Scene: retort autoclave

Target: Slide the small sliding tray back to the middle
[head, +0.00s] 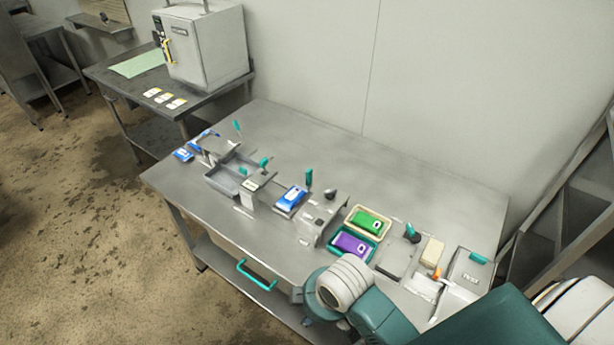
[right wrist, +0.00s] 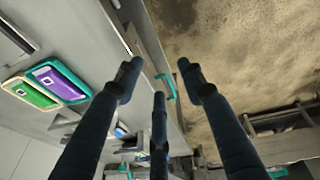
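A shallow grey tray (head: 224,184) lies on the left half of the steel table, among small fixtures with teal knobs. A small tray under a blue-and-white pack (head: 291,197) stands to its right. I cannot tell for sure which is the small sliding tray. A teal handle (head: 257,275) sits at the table's front side. In the right wrist view the teal handle (right wrist: 167,88) shows beyond my right gripper (right wrist: 160,84). Its dark fingers are spread and empty. In the head view the right gripper is not visible; my left gripper is not in view.
A green pack (head: 369,223) and a purple pack (head: 354,244) lie in two trays on the steel table (head: 320,145). A grey block fixture (head: 317,219) stands beside them. A side table at back left holds a grey oven-like box (head: 207,50). The table's back strip is clear.

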